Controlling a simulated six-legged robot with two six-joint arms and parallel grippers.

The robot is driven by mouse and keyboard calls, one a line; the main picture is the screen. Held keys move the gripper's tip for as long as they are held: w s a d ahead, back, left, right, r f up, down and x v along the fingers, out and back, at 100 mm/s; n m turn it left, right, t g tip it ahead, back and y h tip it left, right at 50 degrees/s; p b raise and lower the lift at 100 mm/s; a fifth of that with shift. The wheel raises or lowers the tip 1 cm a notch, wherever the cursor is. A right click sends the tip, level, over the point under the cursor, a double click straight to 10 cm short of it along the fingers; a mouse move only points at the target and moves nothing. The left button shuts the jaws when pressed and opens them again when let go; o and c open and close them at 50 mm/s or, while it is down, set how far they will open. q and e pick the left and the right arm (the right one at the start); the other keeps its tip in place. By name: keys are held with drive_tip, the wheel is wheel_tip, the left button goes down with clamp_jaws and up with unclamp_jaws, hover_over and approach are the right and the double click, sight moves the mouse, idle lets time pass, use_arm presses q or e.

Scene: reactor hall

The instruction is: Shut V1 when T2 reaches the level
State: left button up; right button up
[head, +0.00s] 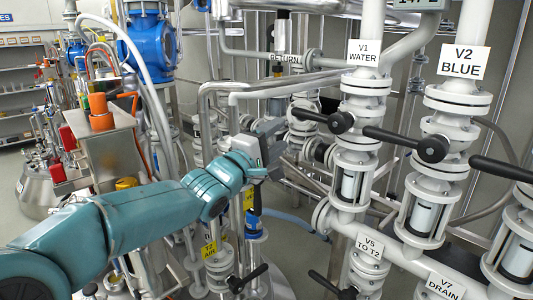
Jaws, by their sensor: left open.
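Valve V1 (363,88) is a white flanged valve on a vertical pipe under the label "V1 WATER" (363,53). Its black lever (312,116) points left from the hub, across the pipe. A sight glass (349,186) sits below it. My left gripper (277,148) is open and empty, a little left of and below the lever's end, apart from it in the picture. The teal left arm reaches in from the lower left. My right gripper is not in view.
Valve V2 (455,103), labelled "V2 BLUE", stands right of V1; its black lever (395,138) points left towards V1's pipe. A display (416,3) is cut off at the top. Grey pipes (285,86) run behind my gripper. A lower black lever (247,279) is near the bottom.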

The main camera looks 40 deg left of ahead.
use_arm(q)
drive_tip(key=v, duration=0.3)
drive_tip(key=shift+s, duration=0.25)
